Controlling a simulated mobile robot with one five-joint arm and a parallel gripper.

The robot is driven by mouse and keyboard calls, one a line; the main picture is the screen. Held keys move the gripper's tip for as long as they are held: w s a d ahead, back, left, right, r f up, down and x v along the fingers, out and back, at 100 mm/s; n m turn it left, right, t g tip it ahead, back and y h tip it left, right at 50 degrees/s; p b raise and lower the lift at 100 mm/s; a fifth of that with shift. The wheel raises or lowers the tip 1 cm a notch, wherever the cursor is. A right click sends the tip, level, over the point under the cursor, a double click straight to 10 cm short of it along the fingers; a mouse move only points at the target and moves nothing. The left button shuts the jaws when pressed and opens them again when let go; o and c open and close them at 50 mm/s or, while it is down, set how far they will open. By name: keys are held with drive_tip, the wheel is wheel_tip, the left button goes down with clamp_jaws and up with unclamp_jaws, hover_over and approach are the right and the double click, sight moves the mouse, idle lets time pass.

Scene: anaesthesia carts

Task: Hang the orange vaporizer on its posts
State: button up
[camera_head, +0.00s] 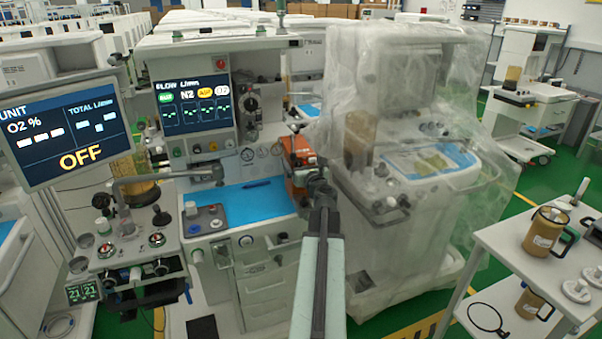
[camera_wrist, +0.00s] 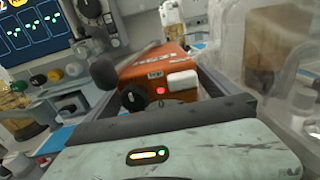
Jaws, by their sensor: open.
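The orange vaporizer (camera_head: 296,158) stands at the right end of the blue-topped cart, against its upright panel. It also shows in the wrist view (camera_wrist: 158,66), with a black knob, a white block and a red dot on its near side. My gripper (camera_head: 317,180) is in front of it and partly covers it in the head view. In the wrist view the open fingers (camera_wrist: 160,92) reach forward on either side of the vaporizer's near end. I cannot tell whether they touch it. The posts are not clearly visible, and the vaporizer's underside and back are hidden.
The anaesthesia cart (camera_head: 262,240) has a blue work surface (camera_head: 236,203) with a pen on it. A plastic-covered cart (camera_head: 415,150) stands close on the right. A white side table (camera_head: 500,245) at lower right holds brown jars (camera_head: 545,230). Green floor shows between them.

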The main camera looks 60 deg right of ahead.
drive_tip(key=shift+x, duration=1)
drive_tip(key=shift+s, duration=0.1)
drive_tip(key=c, duration=2)
drive_tip(key=shift+r, duration=0.1)
